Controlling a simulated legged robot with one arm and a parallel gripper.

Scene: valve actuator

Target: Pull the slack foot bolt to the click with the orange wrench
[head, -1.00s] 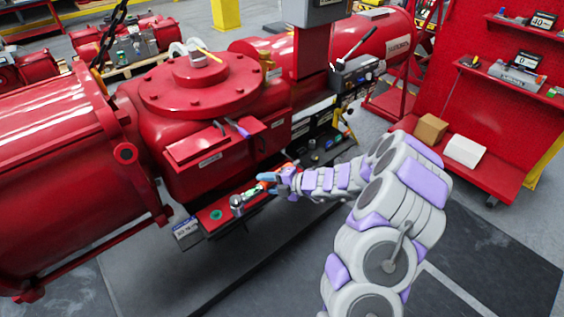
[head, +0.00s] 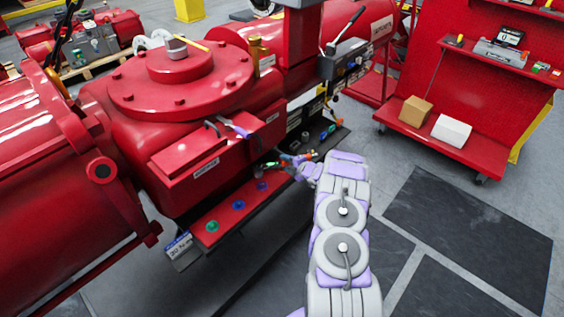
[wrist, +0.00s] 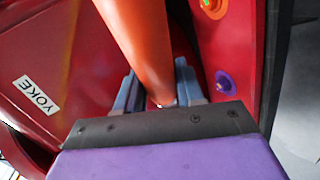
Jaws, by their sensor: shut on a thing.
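My gripper (head: 297,160) is shut on the orange wrench's handle (wrist: 140,40); its blue-grey fingers show on both sides of the handle in the wrist view (wrist: 159,88). In the head view the gripper is small, beside the far part of the red foot plate (head: 222,213). The wrench's head is not clear in either view. Foot bolts with green (head: 212,226), blue (head: 238,205) and purple (head: 262,186) rings stand in a row on the plate. The wrist view shows a purple-ringed bolt (wrist: 224,82) and an orange-ringed bolt (wrist: 213,5) right of the handle. I cannot tell which bolt is slack.
The red actuator body (head: 200,150) rises behind the foot plate. A purple-handled tool (head: 238,129) lies on its side box. A red cart (head: 460,150) with two boxes stands at right. The floor at lower right is clear, with dark mats (head: 470,235).

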